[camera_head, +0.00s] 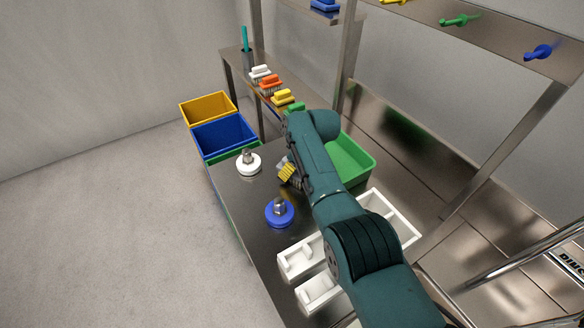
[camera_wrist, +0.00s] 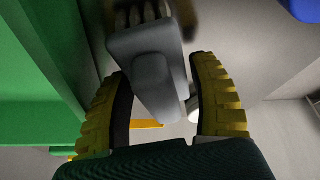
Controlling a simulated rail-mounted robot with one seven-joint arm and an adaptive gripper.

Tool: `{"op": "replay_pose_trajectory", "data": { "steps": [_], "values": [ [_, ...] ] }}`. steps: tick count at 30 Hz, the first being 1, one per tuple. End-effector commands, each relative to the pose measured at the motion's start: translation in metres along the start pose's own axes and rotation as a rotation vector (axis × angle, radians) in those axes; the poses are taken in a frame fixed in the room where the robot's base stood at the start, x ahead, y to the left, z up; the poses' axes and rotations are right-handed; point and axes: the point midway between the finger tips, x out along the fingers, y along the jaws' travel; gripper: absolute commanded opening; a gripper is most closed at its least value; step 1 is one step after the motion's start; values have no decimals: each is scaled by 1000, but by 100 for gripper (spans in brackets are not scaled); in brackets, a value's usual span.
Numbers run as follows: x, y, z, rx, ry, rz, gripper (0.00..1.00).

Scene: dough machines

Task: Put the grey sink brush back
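The grey sink brush (camera_wrist: 150,65) sits between the two yellow fingers of my gripper (camera_wrist: 158,70) in the wrist view. Its grey body reaches back between the fingers, and its bristles (camera_wrist: 140,14) point away at the top edge. The brush is hard to make out there.
White (camera_head: 259,71), orange (camera_head: 270,84) and yellow (camera_head: 283,97) brushes stand in a row on the back shelf, a green one (camera_head: 294,107) partly hidden. A green bin (camera_head: 352,158), white (camera_head: 249,163) and blue (camera_head: 280,213) round pieces, and white trays (camera_head: 300,260) surround my arm.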

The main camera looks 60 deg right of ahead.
Motion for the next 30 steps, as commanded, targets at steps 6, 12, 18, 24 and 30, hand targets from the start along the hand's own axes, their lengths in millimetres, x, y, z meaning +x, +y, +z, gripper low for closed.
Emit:
{"op": "replay_pose_trajectory", "data": {
  "steps": [6, 12, 18, 24, 30],
  "values": [
    [-11, 0, -3, 0, 1, 1, 61],
    [-51, 1, -4, 1, 4, 4, 61],
    [-98, 0, -2, 0, 2, 2, 61],
    [-121, 0, -1, 1, 0, 1, 61],
    [-123, 0, -1, 1, 0, 0, 61]
  ]
}}
